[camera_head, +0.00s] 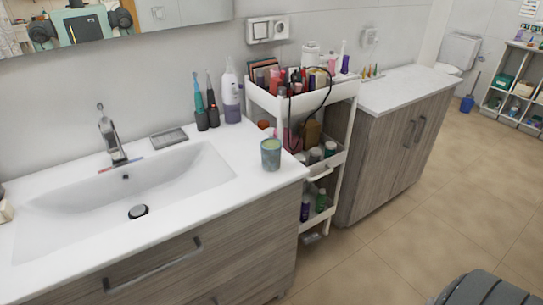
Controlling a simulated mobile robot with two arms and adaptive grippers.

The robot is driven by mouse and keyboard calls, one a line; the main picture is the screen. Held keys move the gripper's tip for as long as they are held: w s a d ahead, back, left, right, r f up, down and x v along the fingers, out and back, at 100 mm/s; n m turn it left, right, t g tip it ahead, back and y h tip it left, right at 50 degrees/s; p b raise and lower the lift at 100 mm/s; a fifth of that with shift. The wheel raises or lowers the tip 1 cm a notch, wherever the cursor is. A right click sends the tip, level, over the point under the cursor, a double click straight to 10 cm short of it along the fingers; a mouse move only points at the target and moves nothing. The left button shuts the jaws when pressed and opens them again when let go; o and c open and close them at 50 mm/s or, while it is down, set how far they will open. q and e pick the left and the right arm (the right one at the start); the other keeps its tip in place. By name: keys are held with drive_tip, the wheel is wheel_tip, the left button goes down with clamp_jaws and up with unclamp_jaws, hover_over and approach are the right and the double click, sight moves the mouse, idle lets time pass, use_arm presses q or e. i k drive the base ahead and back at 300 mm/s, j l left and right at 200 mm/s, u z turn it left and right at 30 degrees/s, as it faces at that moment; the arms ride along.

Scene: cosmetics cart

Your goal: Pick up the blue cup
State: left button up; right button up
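A grey-green to bluish cup (271,154) stands upright on the white sink counter (235,200), near its right end. It is the only cup I can make out, and its colour is more teal than plain blue. Something pale shows inside its rim. Neither of my grippers is in view, and nothing touches the cup from my side.
The sink basin (150,185) and faucet (112,135) lie left of the cup. Toothbrushes (205,105) and a white-and-purple bottle (231,95) stand behind it. A crowded white cart (345,90) is close on the right. The counter in front of the cup is clear.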

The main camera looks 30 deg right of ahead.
sight(270, 148)
drive_tip(key=i+j+z, duration=0.1)
drive_tip(key=j+z, duration=1.15)
